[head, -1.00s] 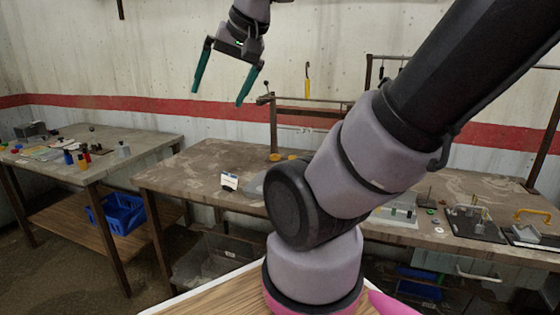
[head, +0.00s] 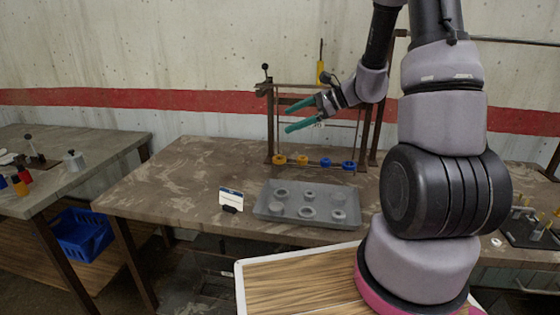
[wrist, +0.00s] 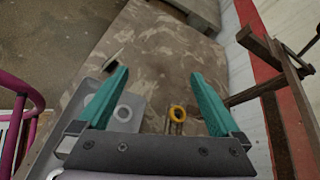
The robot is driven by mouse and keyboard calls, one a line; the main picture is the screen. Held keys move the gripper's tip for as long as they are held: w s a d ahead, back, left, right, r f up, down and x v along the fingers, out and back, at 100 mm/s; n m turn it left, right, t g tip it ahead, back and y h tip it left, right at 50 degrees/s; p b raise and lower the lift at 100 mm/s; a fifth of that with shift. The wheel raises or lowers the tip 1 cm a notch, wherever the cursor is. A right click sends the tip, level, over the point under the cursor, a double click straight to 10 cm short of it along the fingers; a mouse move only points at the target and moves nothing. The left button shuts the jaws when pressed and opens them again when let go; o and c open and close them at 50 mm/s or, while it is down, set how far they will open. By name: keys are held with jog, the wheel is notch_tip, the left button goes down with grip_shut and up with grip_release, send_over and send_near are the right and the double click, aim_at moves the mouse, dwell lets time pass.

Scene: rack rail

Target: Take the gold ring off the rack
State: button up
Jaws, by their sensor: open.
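The rack (head: 272,125) is a dark brown metal frame at the back of the middle table. Two gold rings sit side by side low on it, a left one (head: 280,159) and a right one (head: 303,159). Two blue rings (head: 325,162) are to their right. My gripper (head: 289,118) is open and empty, above the gold rings, with its teal fingers pointing left.
A grey tray (head: 325,222) with several round pieces in it lies in front of the rack. A small white sign (head: 231,196) stands left of it. The table's left part (head: 165,185) is clear. A blue crate (head: 82,232) is under the left table.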

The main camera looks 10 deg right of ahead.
jog(key=w+d+f+m+t, duration=0.2)
jog(key=w+d+f+m, duration=0.15)
jog(key=f, duration=0.35)
jog(key=m+t+h, duration=0.2)
jog(key=m+t, duration=0.1)
jog(key=m, duration=0.2)
send_near(280, 158)
jog(key=shift+w+a+f, duration=0.15)
jog(key=shift+w+f, duration=0.25)
jog(key=shift+w, duration=0.15)
jog(key=shift+x, duration=3.15)
jog(key=shift+s+a+r, duration=0.1)
jog(key=shift+a, duration=0.1)
jog(key=c, duration=1.4)
